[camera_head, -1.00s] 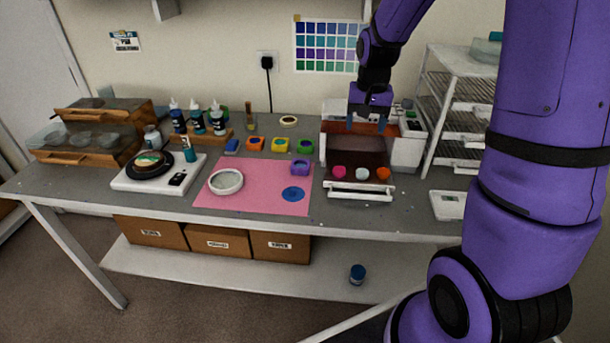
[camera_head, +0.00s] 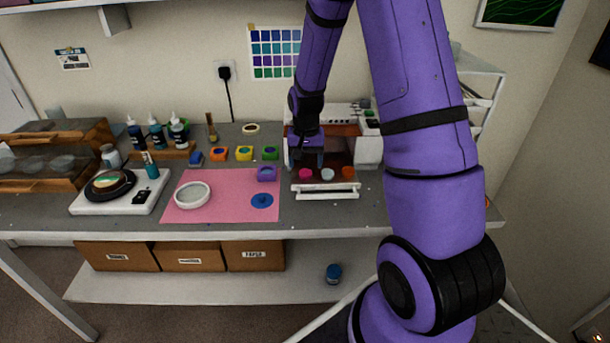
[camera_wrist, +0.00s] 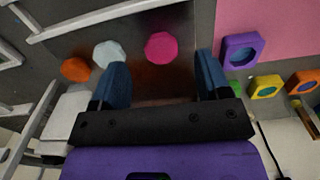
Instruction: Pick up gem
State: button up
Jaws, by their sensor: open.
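Three faceted gems sit in a row at the front of the open-fronted machine. The pink gem (camera_head: 306,174) is on the left, the pale gem (camera_head: 327,174) in the middle and the orange gem (camera_head: 348,172) on the right. In the wrist view, the pink gem (camera_wrist: 160,46) lies just beyond the gap between my fingertips. The pale gem (camera_wrist: 109,53) is beside one blue finger, and the orange gem (camera_wrist: 75,69) is further left. My gripper (camera_wrist: 162,72) is open and empty. In the head view, my gripper (camera_head: 306,161) hangs close above and behind the pink gem.
The white machine (camera_head: 368,152) surrounds the gems' dark bay, with a white tray (camera_head: 325,191) in front. A pink mat (camera_head: 225,185) lies left, with a purple mould (camera_head: 267,174) near its edge. A rack (camera_head: 484,88) stands right, partly behind my arm.

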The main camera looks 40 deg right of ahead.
aim_at(305, 173)
notch_tip(305, 173, down, 4)
jog(key=shift+w+f, duration=0.1)
jog(key=c, duration=1)
